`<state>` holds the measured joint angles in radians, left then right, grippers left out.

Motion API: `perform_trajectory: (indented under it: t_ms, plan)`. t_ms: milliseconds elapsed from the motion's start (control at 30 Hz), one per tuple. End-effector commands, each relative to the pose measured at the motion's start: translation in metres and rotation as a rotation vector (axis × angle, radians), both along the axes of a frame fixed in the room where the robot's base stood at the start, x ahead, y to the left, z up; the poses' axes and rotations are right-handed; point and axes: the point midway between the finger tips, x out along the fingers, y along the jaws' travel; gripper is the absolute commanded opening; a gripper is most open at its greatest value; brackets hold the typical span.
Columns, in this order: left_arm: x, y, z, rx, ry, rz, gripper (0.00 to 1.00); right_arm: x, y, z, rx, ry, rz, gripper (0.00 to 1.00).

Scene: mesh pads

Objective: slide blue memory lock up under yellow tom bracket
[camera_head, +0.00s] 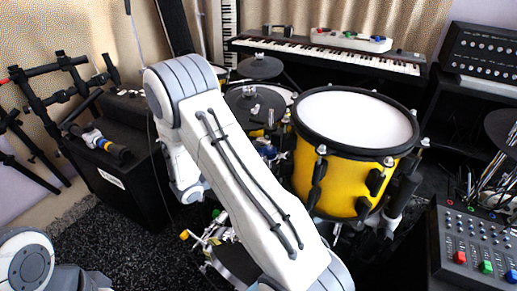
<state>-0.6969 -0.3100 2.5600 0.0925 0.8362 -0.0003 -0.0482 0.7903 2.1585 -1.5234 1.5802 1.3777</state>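The yellow tom (335,183) with a white head and black rim stands right of center, with black brackets (376,182) on its side. Small blue parts (283,155) show beside the tom's left side; I cannot tell whether one is the blue memory lock. My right arm crosses the middle of the view and bends down at its elbow. It hides much of the area left of the tom. My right gripper is largely hidden behind this arm, and its fingers cannot be made out. My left arm shows only at the lower left corner, with its gripper outside the view.
A keyboard (330,52) is at the back. A mixer (478,245) is at the lower right, and a black box (120,185) is at the left. Dark carpet (95,248) is bare at the lower left.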

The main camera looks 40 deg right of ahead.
Motion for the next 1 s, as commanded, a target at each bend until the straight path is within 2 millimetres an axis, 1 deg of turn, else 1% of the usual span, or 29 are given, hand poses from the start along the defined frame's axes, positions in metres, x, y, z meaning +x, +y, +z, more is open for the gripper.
perform_trajectory:
  t_ms: [33,67,100,267,367,500,767,800,867,900,1000]
  plan:
    - [0.0,0.0,0.0,0.0,0.0,0.0,0.5,0.0,0.0,0.0,0.0,0.0,0.0,0.14]
    - [0.0,0.0,0.0,0.0,0.0,0.0,0.5,0.0,0.0,0.0,0.0,0.0,0.0,0.03]
    - [0.0,0.0,0.0,0.0,0.0,0.0,0.5,0.0,0.0,0.0,0.0,0.0,0.0,0.0]
    - [0.0,0.0,0.001,0.0,0.0,0.0,0.5,0.0,0.0,0.001,0.0,-0.001,0.0,0.0]
    - [0.0,0.0,0.009,0.0,0.0,0.0,0.5,0.001,0.001,0.012,0.0,-0.002,0.0,0.0]
    - [0.0,0.0,0.021,0.0,0.0,0.0,0.5,0.001,0.001,0.032,0.0,-0.004,0.001,0.0]
    - [0.0,0.0,0.019,0.0,0.0,0.0,0.5,0.001,0.001,0.032,-0.004,-0.003,0.001,0.0]
    - [0.0,0.0,0.019,0.0,0.0,0.0,0.5,0.001,0.001,0.032,-0.004,-0.003,0.001,0.19]
    - [0.0,0.0,0.019,0.0,0.0,0.0,0.5,0.001,0.001,0.032,-0.004,-0.003,0.001,0.42]
    - [0.0,0.0,0.019,0.0,0.0,0.0,0.5,0.001,0.001,0.032,-0.003,-0.003,0.001,0.45]
    - [0.0,0.0,0.019,0.0,0.0,0.0,0.5,0.001,0.001,0.031,-0.002,-0.002,0.001,0.45]
